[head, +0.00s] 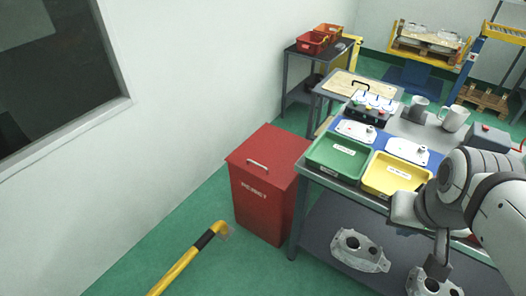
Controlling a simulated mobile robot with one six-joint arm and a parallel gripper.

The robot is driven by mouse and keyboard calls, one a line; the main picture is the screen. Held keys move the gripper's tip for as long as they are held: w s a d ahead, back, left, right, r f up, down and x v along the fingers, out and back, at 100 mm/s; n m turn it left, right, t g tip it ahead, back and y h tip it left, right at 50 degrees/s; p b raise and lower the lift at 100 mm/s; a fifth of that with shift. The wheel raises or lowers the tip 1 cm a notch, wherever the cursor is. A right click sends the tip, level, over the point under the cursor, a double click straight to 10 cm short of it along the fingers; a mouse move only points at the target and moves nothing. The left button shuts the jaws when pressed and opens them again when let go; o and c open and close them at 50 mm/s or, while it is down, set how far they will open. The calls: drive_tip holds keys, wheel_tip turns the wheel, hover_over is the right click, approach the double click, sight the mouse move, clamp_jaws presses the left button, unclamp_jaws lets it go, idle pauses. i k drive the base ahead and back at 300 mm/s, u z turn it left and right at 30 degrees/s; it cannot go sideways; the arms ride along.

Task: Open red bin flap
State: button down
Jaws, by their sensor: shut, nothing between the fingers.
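The red bin (262,205) stands on the green floor beside the white wall, left of the workbench. Its front carries a white label that seems to read "REJECT". Its red flap (272,146) lies closed on top, with a pale bar handle (257,163) near the front edge. My gripper (436,272) hangs below my arm at the lower right, to the right of the bin and well apart from it. It points down and is shut and empty; its fingertips are small and hard to make out.
The workbench (323,181) right of the bin bears a green tray (338,158) and a yellow tray (396,174). Castings (359,250) lie on its lower shelf. A yellow rail (188,262) rises in front of the bin. Green floor is free left of the bin.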

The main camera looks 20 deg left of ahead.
sight(271, 153)
drive_tip(key=u, duration=1.7)
drive_tip(key=i, duration=1)
